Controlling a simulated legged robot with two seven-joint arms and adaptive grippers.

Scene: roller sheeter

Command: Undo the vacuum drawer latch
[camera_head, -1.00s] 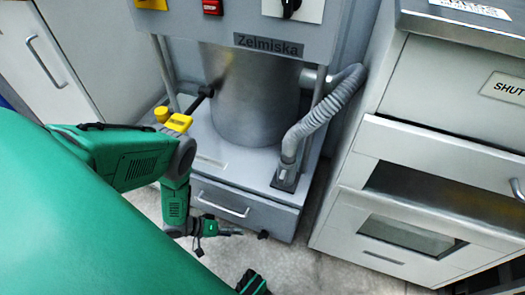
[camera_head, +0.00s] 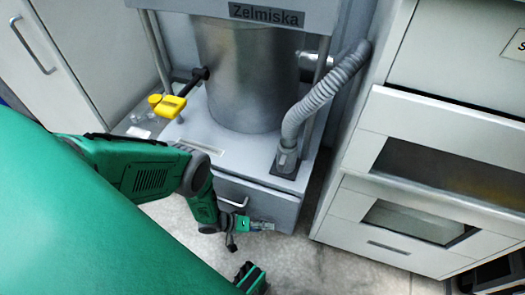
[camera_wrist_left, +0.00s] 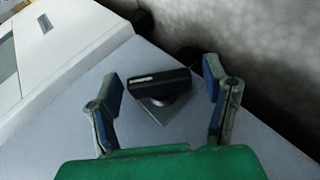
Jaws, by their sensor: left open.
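The vacuum drawer (camera_head: 283,210) is the grey drawer at the base of the Zelmiska machine, and it looks shut. Its bar handle (camera_head: 233,203) is partly hidden by my left arm. My left gripper (camera_head: 263,226) is in front of the drawer's lower right part. In the left wrist view, a black latch knob (camera_wrist_left: 160,84) on a round stem stands out from a grey face. It lies between the two spread fingers of my open left gripper (camera_wrist_left: 166,92), near the fingertips, with a gap on each side.
A steel drum (camera_head: 240,80) and a ribbed grey hose (camera_head: 318,97) stand above the drawer. A white cabinet (camera_head: 420,135) stands close on the right. The floor before the drawer is clear.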

